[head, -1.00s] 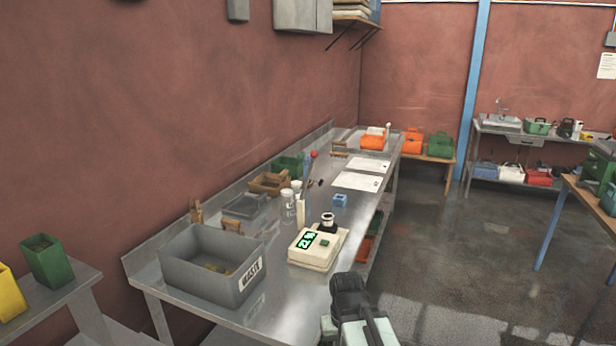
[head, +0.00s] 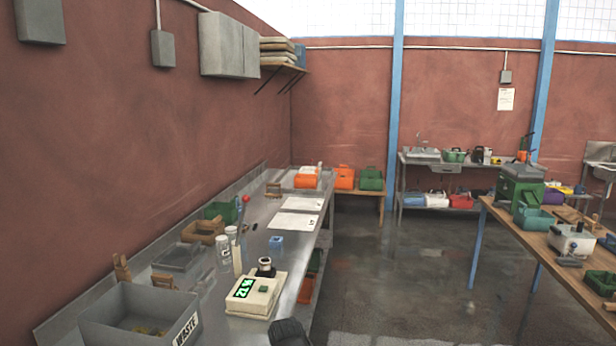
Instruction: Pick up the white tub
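Several white things show, and I cannot tell which is the white tub. Two small white containers (head: 223,249) stand side by side on the metal bench at left, behind the scale. A white box with a dark fitting on top (head: 573,241) stands on the wooden table at right. A white bin (head: 438,200) sits on the low shelf under the far sink bench. Only a dark end part of my arm (head: 288,333) shows at the bottom edge. It is apart from all of them, and no fingers can be made out.
Blue posts stand along the wall.

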